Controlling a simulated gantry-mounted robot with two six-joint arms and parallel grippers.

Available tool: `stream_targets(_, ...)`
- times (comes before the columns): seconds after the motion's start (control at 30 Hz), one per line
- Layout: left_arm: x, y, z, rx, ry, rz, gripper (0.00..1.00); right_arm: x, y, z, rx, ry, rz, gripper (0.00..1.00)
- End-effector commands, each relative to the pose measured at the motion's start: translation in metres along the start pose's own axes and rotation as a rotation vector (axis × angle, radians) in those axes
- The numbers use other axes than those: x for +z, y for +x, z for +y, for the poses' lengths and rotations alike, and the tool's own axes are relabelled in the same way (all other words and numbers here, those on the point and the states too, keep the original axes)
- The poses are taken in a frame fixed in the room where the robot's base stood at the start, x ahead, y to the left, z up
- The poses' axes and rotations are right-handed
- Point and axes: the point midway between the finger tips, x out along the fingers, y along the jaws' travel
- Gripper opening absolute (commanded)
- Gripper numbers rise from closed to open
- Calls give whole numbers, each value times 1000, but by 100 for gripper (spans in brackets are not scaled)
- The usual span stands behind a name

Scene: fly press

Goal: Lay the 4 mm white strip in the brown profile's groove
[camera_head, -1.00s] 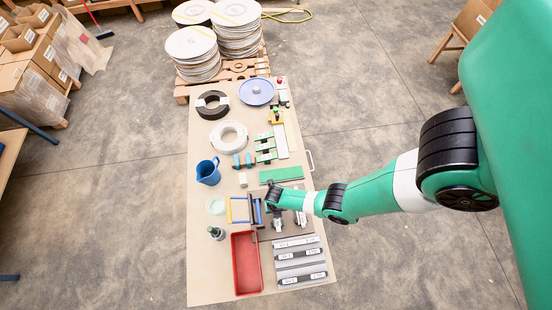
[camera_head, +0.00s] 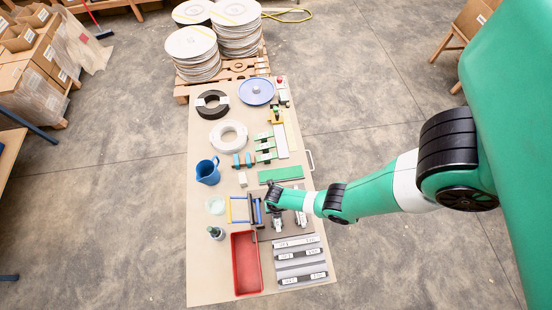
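My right arm comes in from the right, and its wrist end (camera_head: 272,197) is over a dark grey-brown plate (camera_head: 263,234) on the table. I cannot make out its fingertips. My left gripper is not in view. A coil of white strip (camera_head: 217,139) lies flat on the table, left of the middle. Its thickness cannot be read. A dark brown-black coil (camera_head: 203,109) lies behind it. I cannot pick out a separate cut white strip or a brown profile with its groove. Either may be hidden under my wrist or be too small.
Near the front are a red tray (camera_head: 234,264) and grey labelled bars (camera_head: 300,268). A blue jug (camera_head: 207,173), a dark green bottle (camera_head: 216,233) and a clear dish (camera_head: 215,205) stand along the left side. A green bar (camera_head: 281,174) lies behind my wrist.

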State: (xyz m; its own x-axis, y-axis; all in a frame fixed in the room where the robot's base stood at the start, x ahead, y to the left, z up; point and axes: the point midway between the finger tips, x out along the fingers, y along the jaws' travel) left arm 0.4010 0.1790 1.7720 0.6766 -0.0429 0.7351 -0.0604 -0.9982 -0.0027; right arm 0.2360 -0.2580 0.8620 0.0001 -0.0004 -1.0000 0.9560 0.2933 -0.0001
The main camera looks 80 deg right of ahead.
Motion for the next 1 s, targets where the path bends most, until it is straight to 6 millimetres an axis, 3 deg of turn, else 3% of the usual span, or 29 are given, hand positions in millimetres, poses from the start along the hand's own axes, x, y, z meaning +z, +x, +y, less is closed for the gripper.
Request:
stream_targets(0.17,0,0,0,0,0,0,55,0,1,0,0,0,0,0)
stream_targets(0.2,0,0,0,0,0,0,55,0,1,0,0,0,0,25)
stream_targets(0.37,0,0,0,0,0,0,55,0,1,0,0,0,0,54)
stream_targets(0.6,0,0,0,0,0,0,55,0,0,0,0,0,0,58)
stream_targets(0.77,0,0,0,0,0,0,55,0,0,0,0,0,0,86)
stream_targets(1.0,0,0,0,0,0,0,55,0,0,0,0,0,0,86)
